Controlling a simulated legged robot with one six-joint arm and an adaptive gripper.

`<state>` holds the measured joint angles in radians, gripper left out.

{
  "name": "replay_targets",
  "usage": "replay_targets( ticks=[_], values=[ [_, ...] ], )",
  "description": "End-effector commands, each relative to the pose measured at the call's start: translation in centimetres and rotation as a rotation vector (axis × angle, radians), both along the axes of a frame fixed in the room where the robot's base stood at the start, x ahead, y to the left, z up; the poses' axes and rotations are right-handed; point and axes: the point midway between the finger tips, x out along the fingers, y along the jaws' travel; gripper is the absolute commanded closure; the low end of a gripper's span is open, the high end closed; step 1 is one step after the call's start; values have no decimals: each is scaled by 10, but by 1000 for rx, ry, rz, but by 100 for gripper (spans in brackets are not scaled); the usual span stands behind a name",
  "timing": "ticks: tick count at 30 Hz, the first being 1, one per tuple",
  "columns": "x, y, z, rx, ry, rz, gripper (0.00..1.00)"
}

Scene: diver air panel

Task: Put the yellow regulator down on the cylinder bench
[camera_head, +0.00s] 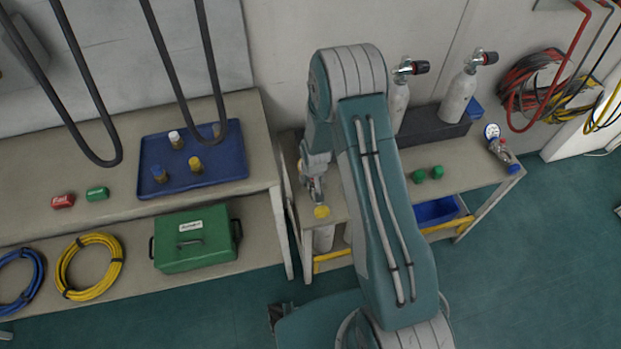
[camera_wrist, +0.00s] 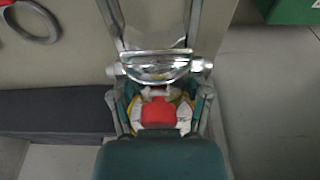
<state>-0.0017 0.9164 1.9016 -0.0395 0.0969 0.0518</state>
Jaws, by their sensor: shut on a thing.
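The yellow regulator shows in the head view as a yellow cap (camera_head: 321,212) just below my gripper (camera_head: 316,188), at the left end of the cylinder bench (camera_head: 456,178). My gripper is shut on it. In the wrist view the held regulator (camera_wrist: 156,68) shows a shiny metal body across the fingers, with a red part and yellow edges between them. In the head view it overlaps the bench's left part. I cannot tell whether it touches the top. My arm hides the middle of the bench.
Two white cylinders (camera_head: 458,98) stand at the bench's back. Two green knobs (camera_head: 437,172) and a blue-capped regulator with a gauge (camera_head: 500,150) lie farther right. The left workbench holds a blue tray (camera_head: 222,172); a green case (camera_head: 196,240) sits on its lower shelf.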

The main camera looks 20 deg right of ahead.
Motion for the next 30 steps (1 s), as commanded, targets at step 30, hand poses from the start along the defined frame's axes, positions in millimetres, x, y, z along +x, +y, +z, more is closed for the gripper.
replay_targets(
  ticks=[30],
  values=[
    [1,0,-13,0,-2,0,99]
  ],
)
